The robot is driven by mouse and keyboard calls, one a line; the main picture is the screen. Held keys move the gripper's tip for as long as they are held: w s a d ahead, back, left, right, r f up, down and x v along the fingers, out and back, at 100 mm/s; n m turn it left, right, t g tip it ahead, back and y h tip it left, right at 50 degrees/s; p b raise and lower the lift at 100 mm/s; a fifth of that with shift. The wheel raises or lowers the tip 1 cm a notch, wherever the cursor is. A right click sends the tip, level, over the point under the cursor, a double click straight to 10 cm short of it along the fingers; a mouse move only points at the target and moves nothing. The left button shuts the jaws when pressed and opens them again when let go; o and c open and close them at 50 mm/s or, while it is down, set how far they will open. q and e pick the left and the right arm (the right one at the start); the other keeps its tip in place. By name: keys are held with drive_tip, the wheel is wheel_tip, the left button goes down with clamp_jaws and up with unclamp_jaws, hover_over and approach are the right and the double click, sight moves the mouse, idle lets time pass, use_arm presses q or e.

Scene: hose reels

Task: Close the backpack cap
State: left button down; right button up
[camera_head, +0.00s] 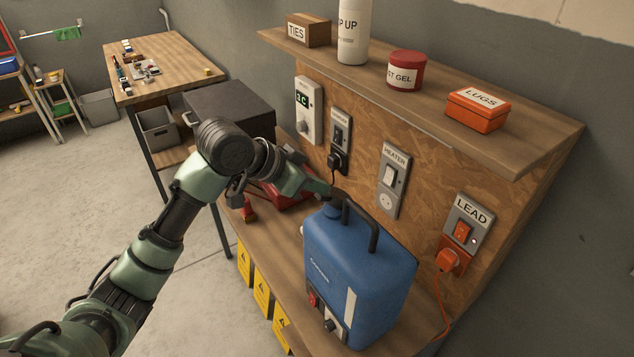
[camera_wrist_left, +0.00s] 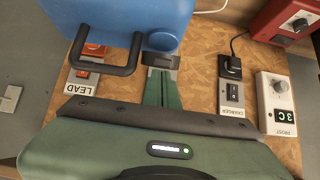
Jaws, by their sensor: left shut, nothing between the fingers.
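The blue backpack tank (camera_head: 358,270) stands upright on the wooden bench, with a black handle (camera_head: 372,228) on top. In the left wrist view the tank (camera_wrist_left: 120,15) fills the top, and its handle (camera_wrist_left: 105,55) shows beside my fingers. My right gripper is not in view.
A shelf (camera_head: 440,115) overhangs the panel, carrying a red tub (camera_head: 406,72) and an orange box (camera_head: 477,108). The panel has switches and an orange plug (camera_head: 448,260) with a cable. A red device (camera_head: 285,193) lies behind my arm. Open floor (camera_head: 60,210) is at left.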

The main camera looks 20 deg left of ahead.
sight(307, 223)
use_arm(q)
drive_tip(key=b, duration=0.1)
drive_tip(key=f+t+h+b, duration=0.1)
drive_tip(key=b, duration=0.1)
drive_tip(key=shift+s+a, duration=0.25)
drive_tip(key=f+t+h+b, duration=0.1)
drive_tip(key=b, duration=0.3)
drive_tip(key=s+a+f+t+h+b, duration=0.1)
drive_tip(key=b, duration=0.3)
drive_tip(key=shift+s+a+f+t, duration=0.1)
drive_tip(key=shift+s+f+t, duration=0.1)
drive_tip(key=shift+t, duration=0.2)
drive_tip(key=shift+s+a+f+b, duration=0.15)
drive_tip(key=shift+s+f+b, duration=0.15)
drive_tip(key=shift+f, duration=0.2)
drive_tip(key=shift+s+a+f+b, duration=0.15)
drive_tip(key=shift+f+b, duration=0.1)
drive_tip(key=shift+f, duration=0.2)
drive_tip(key=shift+d+f, duration=0.1)
drive_tip(key=shift+f, duration=0.1)
drive_tip(key=shift+r, duration=0.1)
